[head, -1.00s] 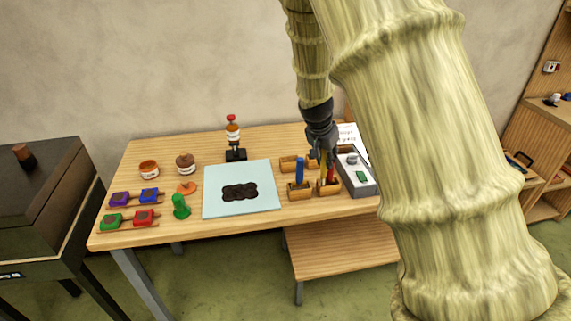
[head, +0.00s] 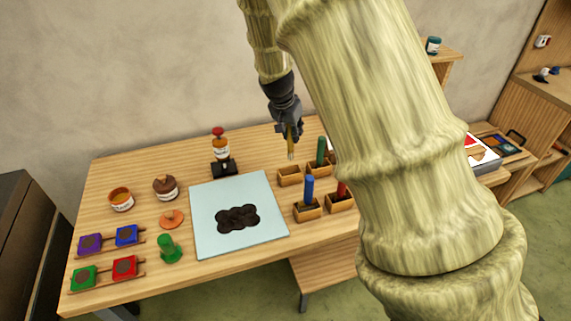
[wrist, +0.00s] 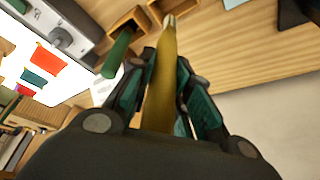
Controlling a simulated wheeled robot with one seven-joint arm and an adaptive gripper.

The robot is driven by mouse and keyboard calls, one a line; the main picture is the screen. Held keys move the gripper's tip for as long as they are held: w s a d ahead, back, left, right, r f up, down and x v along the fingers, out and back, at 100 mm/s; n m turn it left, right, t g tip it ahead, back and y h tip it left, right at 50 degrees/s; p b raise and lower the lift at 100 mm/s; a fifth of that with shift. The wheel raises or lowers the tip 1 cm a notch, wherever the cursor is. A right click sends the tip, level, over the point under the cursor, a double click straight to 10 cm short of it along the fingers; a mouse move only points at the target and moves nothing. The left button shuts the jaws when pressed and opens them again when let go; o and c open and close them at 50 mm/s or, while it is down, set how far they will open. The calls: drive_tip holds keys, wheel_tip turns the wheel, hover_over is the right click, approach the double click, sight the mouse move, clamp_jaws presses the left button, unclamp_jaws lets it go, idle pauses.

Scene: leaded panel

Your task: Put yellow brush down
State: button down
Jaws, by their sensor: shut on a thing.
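My gripper (head: 289,132) is shut on the yellow brush (head: 291,147). In the head view the brush hangs upright, tip down, above the empty wooden holder (head: 290,177) at the back left of the holder group. In the wrist view the yellow brush (wrist: 163,85) runs between the fingers (wrist: 160,95), its pale tip pointing toward the holders. A wooden holder (wrist: 160,8) shows close to that tip. The green brush (head: 321,150) stands in the holder beside it, with the blue brush (head: 309,189) and red brush (head: 342,188) in the front holders.
A pale blue panel (head: 262,240) with a dark blotch lies left of the holders. A stand with a red-capped bottle (head: 221,145), jars (head: 121,203), colored pads (head: 124,267) and a green stamp (head: 168,248) occupy the left. Bare tabletop lies behind the panel.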

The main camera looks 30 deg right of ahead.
sight(292, 154)
wheel_tip(292, 154, down, 5)
drive_tip(key=shift+w+r+p, duration=0.1)
drive_tip(key=shift+p, duration=0.7)
drive_tip(key=shift+s+f, duration=0.2)
drive_tip(key=shift+f, duration=0.35)
drive_tip(key=shift+f+p, duration=0.75)
drive_tip(key=shift+f, duration=0.9)
drive_tip(key=shift+f, duration=0.15)
drive_tip(key=c, duration=1.3)
unclamp_jaws()
drive_tip(key=shift+b+v, duration=1.75)
drive_tip(key=shift+v, duration=4.4)
drive_tip(key=shift+w, duration=0.1)
